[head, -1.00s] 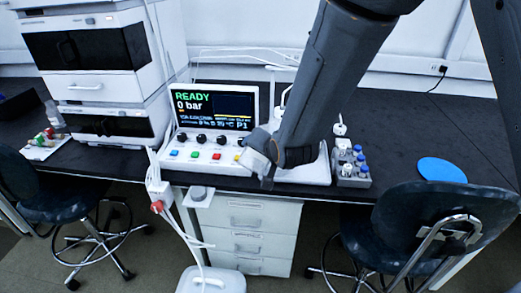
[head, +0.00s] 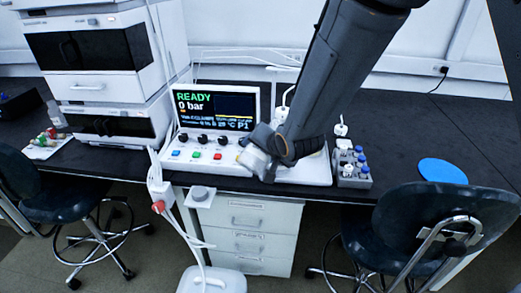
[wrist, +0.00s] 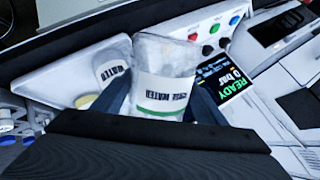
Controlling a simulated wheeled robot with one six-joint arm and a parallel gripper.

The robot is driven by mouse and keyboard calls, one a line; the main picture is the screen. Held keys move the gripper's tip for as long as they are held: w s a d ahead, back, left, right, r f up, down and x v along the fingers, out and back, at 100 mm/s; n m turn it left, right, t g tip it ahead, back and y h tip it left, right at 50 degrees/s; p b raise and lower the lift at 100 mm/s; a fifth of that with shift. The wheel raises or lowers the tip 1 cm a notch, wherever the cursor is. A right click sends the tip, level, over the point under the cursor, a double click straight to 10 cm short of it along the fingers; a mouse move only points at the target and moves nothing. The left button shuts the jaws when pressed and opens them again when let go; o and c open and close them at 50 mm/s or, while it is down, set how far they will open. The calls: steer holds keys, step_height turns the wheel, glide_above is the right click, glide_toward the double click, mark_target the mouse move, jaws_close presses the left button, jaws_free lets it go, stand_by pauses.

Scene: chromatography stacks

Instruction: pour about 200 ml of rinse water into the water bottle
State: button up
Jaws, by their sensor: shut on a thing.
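My gripper (wrist: 160,98) is shut on a clear beaker-like vessel labelled rinse water (wrist: 165,88), with a green stripe near one end. Its label appears upside down in the wrist view. The water bottle (wrist: 112,72), with a white "WATER" label, is just left of it in that view, apart from it in the picture. In the head view my gripper (head: 262,155) is low in front of the white console, right of its buttons. The held vessel is hard to make out there, and my arm hides the water bottle's body. The water level and any flow cannot be told.
The console (head: 217,110) has a lit screen reading READY, 0 bar. A small vial rack (head: 352,170) stands at its right, and a blue disc (head: 442,171) lies farther right. Chairs (head: 430,225) stand at the bench front. Thin tubes run behind my arm.

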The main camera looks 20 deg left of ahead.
steer(key=shift+r+g+p, duration=0.3)
steer(key=shift+g+p, duration=0.1)
steer(key=shift+p, duration=0.3)
steer(key=shift+s+a+r+m+g+p, duration=0.1)
steer(key=shift+r+m+g+p, duration=0.6)
steer(key=shift+p, duration=2.85)
steer(key=shift+r+y+p, duration=0.3)
steer(key=shift+r+p, duration=0.05)
steer(key=shift+p, duration=1.85)
steer(key=shift+r+g+p, duration=0.55)
steer(key=shift+g+p, duration=0.05)
steer(key=shift+p, duration=1.45)
steer(key=shift+r, duration=0.1)
steer(key=shift+r+m+g, duration=0.3)
steer(key=shift+g, duration=0.1)
steer(key=shift+r+y, duration=0.3)
steer(key=f+b, duration=0.1)
steer(key=b, duration=0.5)
steer(key=shift+f+t, duration=0.3)
steer(key=shift+t, duration=0.1)
